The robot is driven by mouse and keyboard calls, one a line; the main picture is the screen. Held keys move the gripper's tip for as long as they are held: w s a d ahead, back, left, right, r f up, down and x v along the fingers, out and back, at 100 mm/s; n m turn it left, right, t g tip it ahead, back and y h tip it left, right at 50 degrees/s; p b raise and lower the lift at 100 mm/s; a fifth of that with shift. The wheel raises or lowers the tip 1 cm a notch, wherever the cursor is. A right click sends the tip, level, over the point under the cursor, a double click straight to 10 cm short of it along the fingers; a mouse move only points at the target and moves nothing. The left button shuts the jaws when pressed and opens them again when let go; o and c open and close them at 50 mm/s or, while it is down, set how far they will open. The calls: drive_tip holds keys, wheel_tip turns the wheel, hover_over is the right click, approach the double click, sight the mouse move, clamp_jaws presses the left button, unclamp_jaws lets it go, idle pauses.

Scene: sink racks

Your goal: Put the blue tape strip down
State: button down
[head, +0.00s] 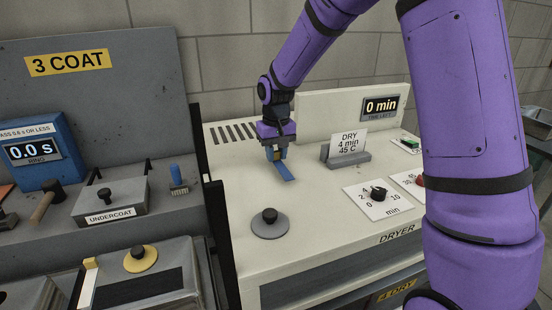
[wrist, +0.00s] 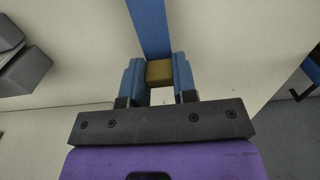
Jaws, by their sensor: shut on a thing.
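The blue tape strip (head: 285,171) is a thin flat blue band in the head view, low over or on the pale top of the dryer. I cannot tell whether it touches the surface. My gripper (head: 275,155) is at its far end, pointing down. In the wrist view the blue strip (wrist: 150,28) runs away from my gripper (wrist: 159,80), whose blue fingers are shut on a tan block (wrist: 159,71) at the strip's near end.
A grey holder (head: 345,158) with a "DRY 4 min 45 C" card stands to the right. A round grey knobbed disc (head: 270,223) sits in front. Dial plates (head: 378,196) lie at right. A slotted vent (head: 233,132) is behind. The dryer top (head: 315,187) between them is clear.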

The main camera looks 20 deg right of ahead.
drive_tip(key=shift+f, duration=0.8)
drive_tip(key=c, duration=0.9)
unclamp_jaws()
drive_tip(key=shift+f, duration=0.15)
wheel_tip(320, 180, up, 12)
drive_tip(key=shift+r, duration=0.1)
drive_tip(key=s+d+r+t, duration=0.1)
drive_tip(key=s+d+r, duration=0.1)
drive_tip(key=s+r, duration=0.5)
drive_tip(key=s+d+r+t, duration=0.2)
drive_tip(key=s+r, duration=0.1)
drive_tip(key=s, duration=0.7)
drive_tip(key=s+d+f+t, duration=0.1)
drive_tip(key=s+d+t, duration=0.1)
drive_tip(key=s, duration=1.3)
drive_tip(key=shift+s+d+f, duration=0.2)
drive_tip(key=shift+s, duration=0.05)
